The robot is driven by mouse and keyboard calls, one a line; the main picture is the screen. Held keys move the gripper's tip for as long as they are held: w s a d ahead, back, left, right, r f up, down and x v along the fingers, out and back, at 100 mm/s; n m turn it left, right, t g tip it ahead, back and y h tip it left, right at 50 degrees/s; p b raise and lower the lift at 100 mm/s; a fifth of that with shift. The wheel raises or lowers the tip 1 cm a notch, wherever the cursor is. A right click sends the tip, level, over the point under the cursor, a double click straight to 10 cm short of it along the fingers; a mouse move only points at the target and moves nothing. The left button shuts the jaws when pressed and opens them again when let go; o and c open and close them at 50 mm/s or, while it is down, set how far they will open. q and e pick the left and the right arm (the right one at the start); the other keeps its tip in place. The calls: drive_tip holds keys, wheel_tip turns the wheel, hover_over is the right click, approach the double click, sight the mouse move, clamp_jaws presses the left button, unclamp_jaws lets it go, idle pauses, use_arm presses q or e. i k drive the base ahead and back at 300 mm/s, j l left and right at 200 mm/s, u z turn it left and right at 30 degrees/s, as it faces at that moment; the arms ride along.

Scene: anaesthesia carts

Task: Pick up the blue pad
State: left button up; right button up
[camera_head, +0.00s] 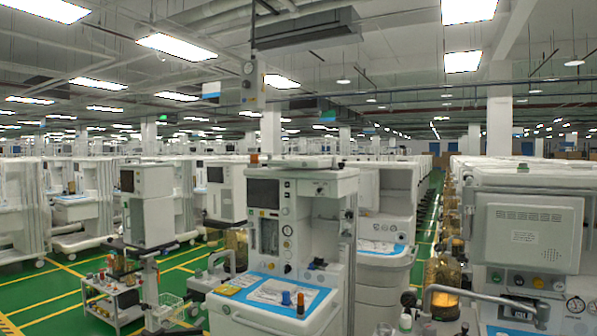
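A blue pad (317,299) lies on the white work surface of the anaesthesia cart (300,205) in the middle of the view. A strip of blue also shows at the bottom right, cut off by the picture edge. Neither of my grippers is in view.
A large white machine (527,238) with a grey handle stands close on the right, with an amber glass container (446,273) beside it. A small white trolley (115,300) stands at the left. Green floor with yellow lines (40,290) is open at the far left.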

sight(286, 301)
drive_tip(key=i+j, duration=0.25)
drive_tip(key=i, duration=0.15)
drive_tip(key=i+j, duration=0.2)
drive_tip(key=i, duration=0.15)
drive_tip(key=i+j, duration=0.25)
drive_tip(key=i, duration=0.15)
